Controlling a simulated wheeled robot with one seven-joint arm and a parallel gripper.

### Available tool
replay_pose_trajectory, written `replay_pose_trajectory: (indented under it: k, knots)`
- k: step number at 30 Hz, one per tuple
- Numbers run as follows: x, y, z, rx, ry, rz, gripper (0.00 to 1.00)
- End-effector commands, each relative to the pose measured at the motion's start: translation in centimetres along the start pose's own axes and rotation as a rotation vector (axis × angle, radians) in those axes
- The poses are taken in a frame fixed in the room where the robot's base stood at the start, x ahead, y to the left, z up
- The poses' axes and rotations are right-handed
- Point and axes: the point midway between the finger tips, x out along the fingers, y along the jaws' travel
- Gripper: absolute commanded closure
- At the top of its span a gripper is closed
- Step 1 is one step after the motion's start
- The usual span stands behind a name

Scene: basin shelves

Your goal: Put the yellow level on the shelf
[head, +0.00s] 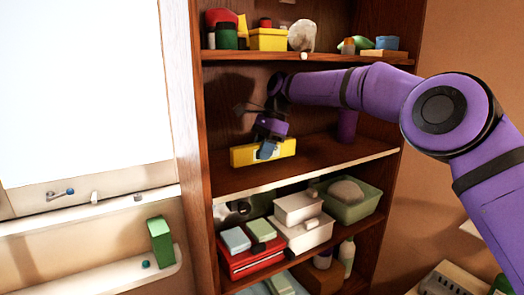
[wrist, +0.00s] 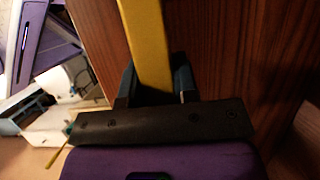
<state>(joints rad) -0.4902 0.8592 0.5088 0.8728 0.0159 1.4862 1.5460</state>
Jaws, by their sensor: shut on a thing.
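The yellow level (head: 278,149) is a long yellow bar inside the middle compartment of the wooden shelf (head: 235,181), close to its left side. It also shows in the wrist view (wrist: 146,38), running up from between the fingers. My gripper (head: 267,149) is shut on the level near its middle, and the fingers show on both sides of it in the wrist view (wrist: 153,85). The level lies roughly level, just above or on the shelf board; I cannot tell whether it touches.
The upper shelf holds a yellow box (head: 268,40), a green can (head: 226,37) and other items. Below are a red box (head: 250,262), white bins (head: 303,236) and a green bin (head: 350,206). The shelf's left side wall (head: 196,120) is close.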

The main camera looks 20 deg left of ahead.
Motion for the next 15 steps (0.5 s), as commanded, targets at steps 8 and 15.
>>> replay_pose_trajectory:
  k: [8,15]
  knots:
    - [0.6,0.0,-0.3,-0.001,0.0,-0.001,1.0]
    - [1.1,0.0,-0.5,-0.001,0.0,0.0,1.0]
